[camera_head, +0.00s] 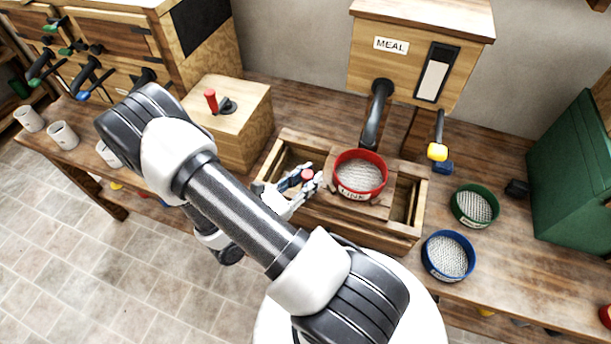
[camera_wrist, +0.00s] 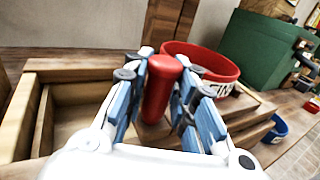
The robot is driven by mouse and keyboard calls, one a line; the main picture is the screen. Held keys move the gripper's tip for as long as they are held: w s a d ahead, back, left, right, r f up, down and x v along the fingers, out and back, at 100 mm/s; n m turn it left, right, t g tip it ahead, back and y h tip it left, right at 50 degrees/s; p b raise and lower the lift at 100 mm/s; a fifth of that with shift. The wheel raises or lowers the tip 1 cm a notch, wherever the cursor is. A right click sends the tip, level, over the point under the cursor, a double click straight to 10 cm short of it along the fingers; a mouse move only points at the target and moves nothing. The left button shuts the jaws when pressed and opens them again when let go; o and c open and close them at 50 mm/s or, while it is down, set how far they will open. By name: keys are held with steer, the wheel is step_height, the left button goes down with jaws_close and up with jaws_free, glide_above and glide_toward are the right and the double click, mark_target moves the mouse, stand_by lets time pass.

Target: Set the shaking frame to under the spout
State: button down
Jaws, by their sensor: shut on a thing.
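The shaking frame (camera_head: 380,212) is a wooden carriage in a long wooden trough (camera_head: 275,160), and a red sieve (camera_head: 360,188) lettered "LINEN" or similar sits on it. A red knob (camera_wrist: 160,88) stands at the frame's left end. My gripper (camera_head: 306,180) is shut on this knob, with a blue-padded finger on each side in the wrist view. The dark spout (camera_head: 374,120) bends down from the box marked MEAL (camera_head: 420,50). Its lower end appears just behind and above the red sieve; exact alignment is hard to tell. Open trough shows at both ends.
A green sieve (camera_head: 474,206) and a blue sieve (camera_head: 448,256) lie on the bench to the right. A wooden box with a red lever (camera_head: 212,102) stands left of the trough. A green case (camera_head: 575,165) is at far right. White mugs (camera_head: 63,135) stand at left.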

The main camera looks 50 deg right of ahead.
steer(key=shift+s+f, duration=0.15)
steer(key=shift+s, duration=0.1)
steer(key=c, duration=1.4)
jaws_free()
steer(key=shift+w+a, duration=0.1)
steer(key=shift+a, duration=0.15)
steer(key=a, duration=1.1)
steer(key=shift+w+a, duration=0.25)
steer(key=shift+w, duration=0.1)
